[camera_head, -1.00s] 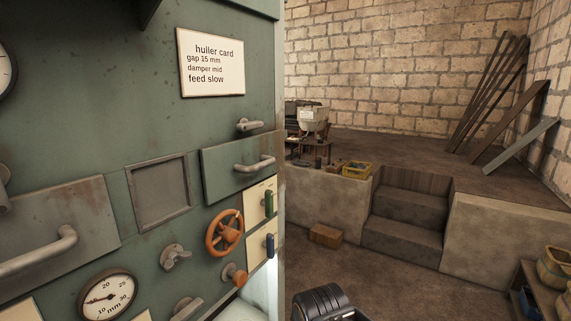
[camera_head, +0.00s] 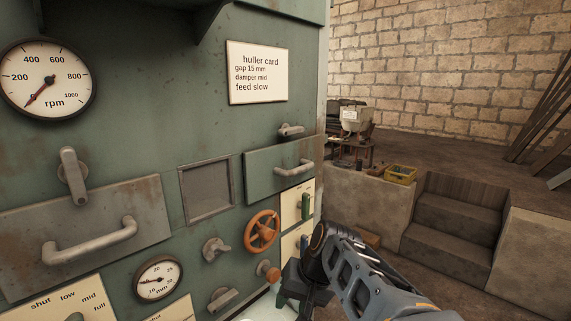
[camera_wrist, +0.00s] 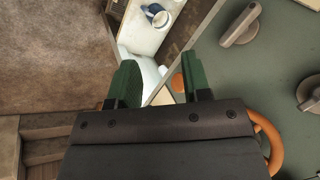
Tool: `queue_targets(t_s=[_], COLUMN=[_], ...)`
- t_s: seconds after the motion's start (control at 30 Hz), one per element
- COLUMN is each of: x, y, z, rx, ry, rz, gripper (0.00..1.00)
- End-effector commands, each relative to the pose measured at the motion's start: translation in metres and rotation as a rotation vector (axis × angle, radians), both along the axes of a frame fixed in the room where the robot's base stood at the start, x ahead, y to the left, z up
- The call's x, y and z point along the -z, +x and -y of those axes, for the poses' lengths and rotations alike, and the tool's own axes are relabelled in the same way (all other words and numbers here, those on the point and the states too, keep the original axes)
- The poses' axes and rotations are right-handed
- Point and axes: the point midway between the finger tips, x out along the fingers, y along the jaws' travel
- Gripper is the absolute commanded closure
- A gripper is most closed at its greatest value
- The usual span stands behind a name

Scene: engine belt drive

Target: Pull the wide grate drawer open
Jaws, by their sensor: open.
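A wide grey, rust-stained drawer front (camera_head: 130,205) with a bar handle (camera_head: 90,241) is at the left of the green machine panel in the head view. A green drawer front (camera_head: 262,172) with a smaller bar handle (camera_head: 294,168) is further right. No label tells which is the grate drawer; the grey one looks wider. Both look flush with the panel. My gripper (camera_head: 290,292) is low, right of the grey drawer and away from both handles. In the wrist view its green fingers (camera_wrist: 157,78) are apart, with nothing held between them.
An orange handwheel (camera_head: 262,231), an orange knob (camera_head: 268,271) and grey latch handles (camera_head: 216,250) stick out near my gripper. A grey swivel latch (camera_head: 72,175) sits above the grey drawer. Gauges are on the panel. Stone steps (camera_head: 455,225) are at right.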

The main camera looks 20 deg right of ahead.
Motion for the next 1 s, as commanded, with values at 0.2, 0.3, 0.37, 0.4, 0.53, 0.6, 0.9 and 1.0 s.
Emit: queue_targets(t_s=[0.2, 0.3, 0.37, 0.4, 0.53, 0.6, 0.9, 1.0], x=[-0.125, -0.172, -0.194, -0.207, -0.234, -0.241, -0.237, -0.233], y=[0.068, 0.081, 0.084, 0.084, 0.082, 0.083, 0.115, 0.128], z=[0.075, 0.115, 0.137, 0.15, 0.178, 0.182, 0.148, 0.134], rx=[0.254, 0.29, 0.297, 0.297, 0.288, 0.28, 0.275, 0.276], ry=[0.514, 0.687, 0.765, 0.805, 0.89, 0.911, 0.924, 0.924], rz=[0.094, 0.19, 0.247, 0.283, 0.368, 0.391, 0.402, 0.402], gripper=[0.56, 0.56, 0.56, 0.56, 0.56, 0.56, 0.56, 0.56])
